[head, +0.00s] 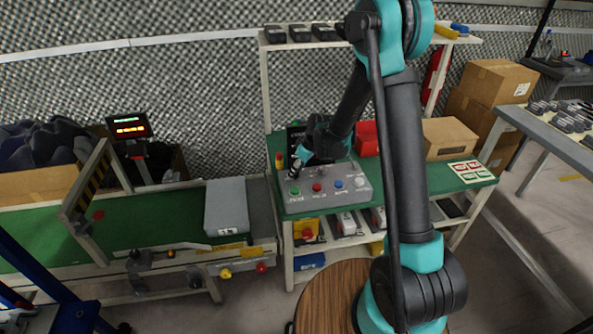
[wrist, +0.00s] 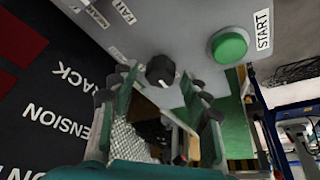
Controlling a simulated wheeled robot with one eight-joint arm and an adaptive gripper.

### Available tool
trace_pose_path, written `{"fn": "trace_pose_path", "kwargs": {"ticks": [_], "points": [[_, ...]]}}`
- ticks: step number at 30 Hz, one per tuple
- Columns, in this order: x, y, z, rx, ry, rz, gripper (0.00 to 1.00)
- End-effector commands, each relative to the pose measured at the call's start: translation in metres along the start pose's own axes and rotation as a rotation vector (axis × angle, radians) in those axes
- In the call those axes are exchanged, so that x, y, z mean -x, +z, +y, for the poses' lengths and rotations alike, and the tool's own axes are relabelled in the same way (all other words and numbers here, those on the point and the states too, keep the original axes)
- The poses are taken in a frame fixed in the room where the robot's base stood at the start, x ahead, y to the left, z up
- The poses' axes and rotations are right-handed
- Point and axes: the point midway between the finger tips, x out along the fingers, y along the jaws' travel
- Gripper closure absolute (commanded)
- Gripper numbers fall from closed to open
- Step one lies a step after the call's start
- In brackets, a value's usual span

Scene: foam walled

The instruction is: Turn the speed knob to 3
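The grey control box (head: 340,186) stands on the green bench, with green, red, blue and white buttons along its front. My gripper (head: 294,168) is over the left part of this box. In the wrist view, a dark round knob (wrist: 161,71) with a light pointer mark sits on the grey panel. My gripper (wrist: 160,92) is open there, its two fingers apart with the knob between and just beyond their tips. I cannot tell whether they touch it. A green button (wrist: 229,46) labelled START is to the right of the knob. No number 3 is readable.
A black board with white lettering (wrist: 52,105) lies left of the panel in the wrist view. On the bench are a red bin (head: 367,138) and a cardboard box (head: 449,138). A grey case (head: 227,205) lies on the green conveyor to the left.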

Motion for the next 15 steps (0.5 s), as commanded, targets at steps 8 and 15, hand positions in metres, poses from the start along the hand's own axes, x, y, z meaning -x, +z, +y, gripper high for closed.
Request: {"fn": "trace_pose_path", "kwargs": {"ticks": [8,15], "points": [[0.001,0.0,0.0,-0.001,0.0,0.0,0.51],[0.019,0.0,0.0,-0.001,0.0,0.0,0.51]]}}
